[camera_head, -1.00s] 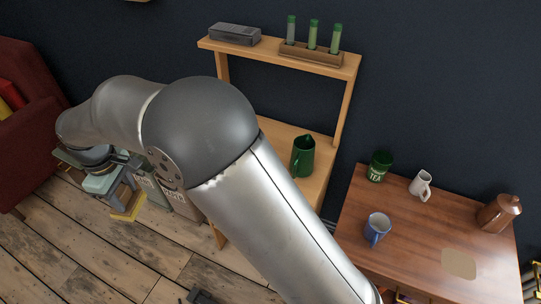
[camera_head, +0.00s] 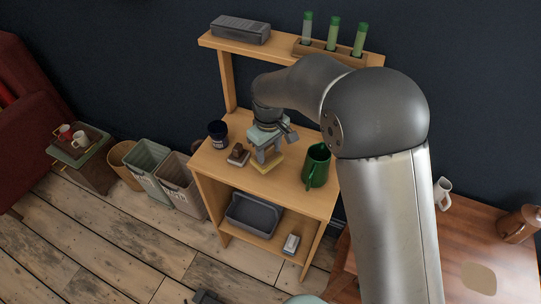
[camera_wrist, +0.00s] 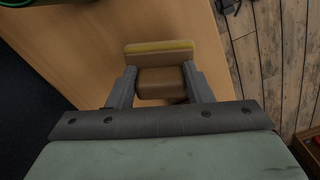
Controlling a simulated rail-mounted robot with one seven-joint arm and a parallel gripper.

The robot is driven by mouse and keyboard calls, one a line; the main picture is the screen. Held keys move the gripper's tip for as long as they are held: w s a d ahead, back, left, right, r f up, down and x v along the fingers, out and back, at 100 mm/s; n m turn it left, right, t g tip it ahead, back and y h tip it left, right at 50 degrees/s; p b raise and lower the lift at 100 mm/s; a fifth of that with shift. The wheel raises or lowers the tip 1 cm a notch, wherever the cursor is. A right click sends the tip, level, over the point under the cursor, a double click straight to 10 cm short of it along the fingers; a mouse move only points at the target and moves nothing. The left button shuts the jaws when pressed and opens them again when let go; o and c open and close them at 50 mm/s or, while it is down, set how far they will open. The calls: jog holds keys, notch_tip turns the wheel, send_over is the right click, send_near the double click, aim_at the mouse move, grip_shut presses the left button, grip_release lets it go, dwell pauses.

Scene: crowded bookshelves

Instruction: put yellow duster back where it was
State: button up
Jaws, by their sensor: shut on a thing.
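The yellow duster (camera_head: 268,163) is a small block with a yellow pad and a brown upper part. My gripper (camera_head: 264,154) is shut on it and points down at the middle board of the wooden shelf (camera_head: 285,190). In the wrist view, the duster (camera_wrist: 160,80) sits between both fingers, with its yellow strip (camera_wrist: 160,47) along the far edge. The duster is at or just above the board; I cannot tell if it touches. My gripper hides part of its brown top.
A brown block (camera_head: 238,156) and a dark mug (camera_head: 217,131) stand left of the duster, and a green jug (camera_head: 316,166) right. The upper board holds a grey box (camera_head: 240,29) and a tube rack (camera_head: 330,52). A grey bin (camera_head: 252,214) is below.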

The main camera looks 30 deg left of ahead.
aim_at(269, 157)
jog(key=shift+f, duration=1.75)
jog(key=shift+f, duration=0.15)
jog(key=o, duration=1.1)
notch_tip(269, 157, up, 12)
jog(key=shift+r+b, duration=0.2)
jog(key=shift+b, duration=0.2)
